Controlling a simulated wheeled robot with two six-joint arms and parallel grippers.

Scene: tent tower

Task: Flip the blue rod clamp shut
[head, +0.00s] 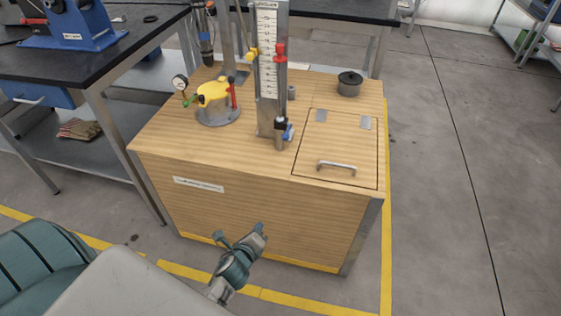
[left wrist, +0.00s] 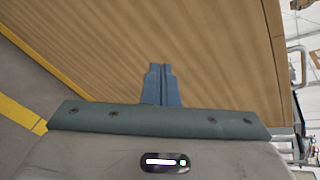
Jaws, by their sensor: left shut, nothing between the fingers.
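The blue rod clamp (head: 288,132) sits low on the front of the upright grey column (head: 271,100), beside a short dark-topped cylinder. It is small in the head view, and I cannot tell how far its lever stands open. My left gripper (head: 262,229) is shut and empty, in front of the wooden cabinet's front face and below its top. In the left wrist view its closed fingers (left wrist: 161,85) point at the wood panel. The clamp is not in the left wrist view. My right gripper does not show.
The wooden cabinet (head: 250,215) carries a yellow-topped device (head: 212,93) left of the column, a black round pot (head: 349,84) and a hatch with a handle (head: 336,167) at right. A black-topped bench (head: 90,65) stands at left. Floor is clear at right.

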